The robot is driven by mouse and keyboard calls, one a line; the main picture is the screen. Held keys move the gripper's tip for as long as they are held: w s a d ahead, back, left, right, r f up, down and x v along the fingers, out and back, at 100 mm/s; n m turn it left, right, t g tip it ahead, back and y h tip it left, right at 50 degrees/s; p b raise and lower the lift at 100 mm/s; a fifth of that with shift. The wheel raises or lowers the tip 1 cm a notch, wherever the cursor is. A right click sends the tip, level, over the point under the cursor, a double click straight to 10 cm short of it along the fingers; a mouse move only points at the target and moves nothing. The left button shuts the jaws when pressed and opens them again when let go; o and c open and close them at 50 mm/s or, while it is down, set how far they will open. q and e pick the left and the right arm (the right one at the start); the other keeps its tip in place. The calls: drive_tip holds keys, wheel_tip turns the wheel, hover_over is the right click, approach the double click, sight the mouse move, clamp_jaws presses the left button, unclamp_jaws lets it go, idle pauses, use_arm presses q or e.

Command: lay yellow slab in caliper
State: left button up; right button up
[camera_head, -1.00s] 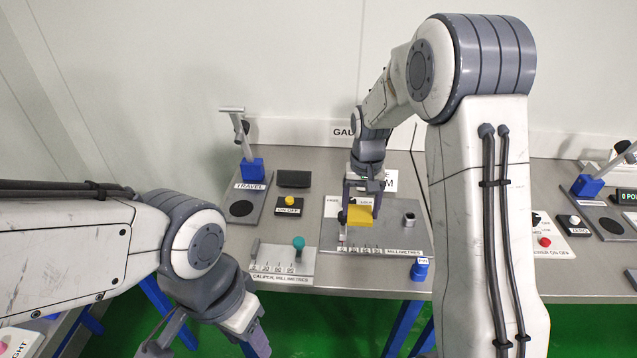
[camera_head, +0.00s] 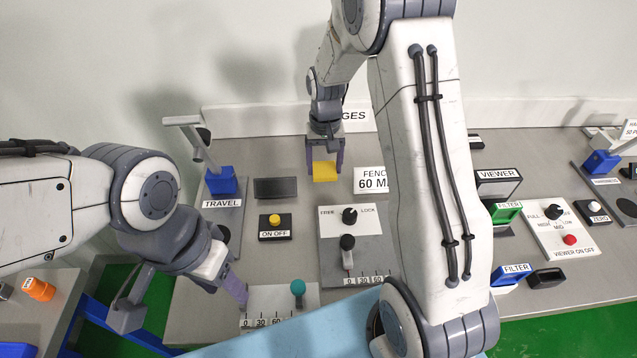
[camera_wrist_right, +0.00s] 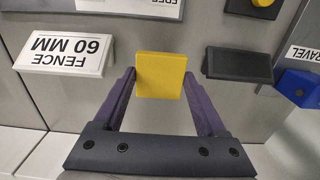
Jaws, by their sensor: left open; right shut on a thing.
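The yellow slab (camera_head: 325,171) is held between the fingers of my right gripper (camera_head: 325,158), above the back of the bench. In the right wrist view the slab (camera_wrist_right: 160,76) stands between the two fingertips (camera_wrist_right: 160,82).
The gauge plate (camera_head: 330,225) with black knobs lies right of the caliper. A FENCE 60 MM block (camera_head: 370,181) is right of the slab, a dark block (camera_head: 275,188) left of it.

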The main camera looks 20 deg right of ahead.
sight(324, 190)
drive_tip(key=shift+f+p, duration=0.3)
drive_tip(key=shift+f, duration=2.65)
drive_tip(key=shift+f, duration=0.15)
drive_tip(key=o, duration=1.3)
